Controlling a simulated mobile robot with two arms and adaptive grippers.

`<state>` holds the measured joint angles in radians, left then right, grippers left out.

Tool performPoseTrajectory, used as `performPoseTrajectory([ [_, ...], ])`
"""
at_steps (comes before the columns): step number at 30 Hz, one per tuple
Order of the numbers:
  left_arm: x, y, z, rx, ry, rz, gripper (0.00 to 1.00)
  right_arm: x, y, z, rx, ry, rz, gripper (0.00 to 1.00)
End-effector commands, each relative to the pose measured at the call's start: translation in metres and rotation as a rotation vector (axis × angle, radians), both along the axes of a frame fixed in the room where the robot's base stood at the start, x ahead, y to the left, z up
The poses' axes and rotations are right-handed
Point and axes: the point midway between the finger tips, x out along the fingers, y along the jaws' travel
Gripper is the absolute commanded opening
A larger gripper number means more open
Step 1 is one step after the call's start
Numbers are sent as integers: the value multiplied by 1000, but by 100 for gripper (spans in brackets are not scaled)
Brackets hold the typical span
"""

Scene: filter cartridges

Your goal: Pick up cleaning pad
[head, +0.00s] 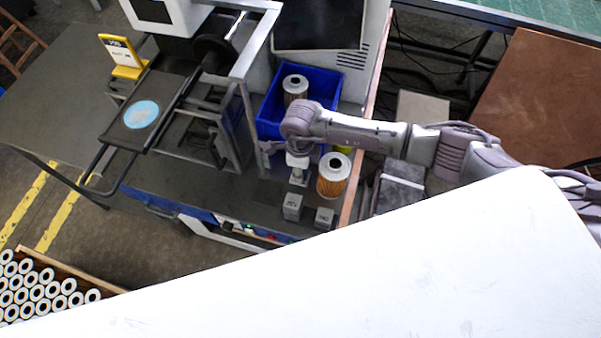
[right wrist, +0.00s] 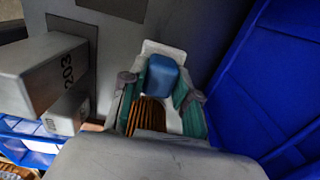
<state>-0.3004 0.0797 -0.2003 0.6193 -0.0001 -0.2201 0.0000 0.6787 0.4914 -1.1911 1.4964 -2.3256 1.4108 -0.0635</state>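A small blue rounded block (right wrist: 163,76) with a whitish piece around it shows between the fingers of my right gripper (right wrist: 158,98) in the right wrist view. It looks like the cleaning pad, but I cannot tell for sure. The teal-lined fingers are spread on both sides of it. A gap shows on the left; contact on the right is unclear. In the head view my right gripper (head: 298,168) points down over the dark table, beside the blue bin, and hides what is under it. My left gripper is not in view.
A pleated filter (head: 333,178) stands just right of the gripper. Grey blocks (head: 292,207) (head: 325,217) stand at the table's front. Behind is the blue bin (head: 268,130) holding another filter (head: 295,86). A metal frame (head: 246,110) stands left. A white surface (head: 330,290) covers the foreground.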

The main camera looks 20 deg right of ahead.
Motion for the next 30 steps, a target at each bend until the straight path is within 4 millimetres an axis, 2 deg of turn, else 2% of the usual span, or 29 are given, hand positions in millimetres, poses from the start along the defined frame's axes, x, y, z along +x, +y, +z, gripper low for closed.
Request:
performPoseTrajectory([
  [1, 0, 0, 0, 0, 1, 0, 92, 0, 0, 0, 0, 0, 0, 7],
  [3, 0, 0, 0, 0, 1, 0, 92, 0, 0, 0, 0, 0, 0, 0],
  [12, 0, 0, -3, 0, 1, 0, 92, 1, 0, 6, 0, -1, -1, 0],
  [16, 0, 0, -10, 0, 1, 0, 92, 2, 0, 25, 1, -6, 2, 0],
  [24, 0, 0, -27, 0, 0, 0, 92, 1, -1, 77, -1, -4, 1, 0],
  [30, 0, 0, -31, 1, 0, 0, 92, 0, 0, 98, 1, -1, 1, 0],
])
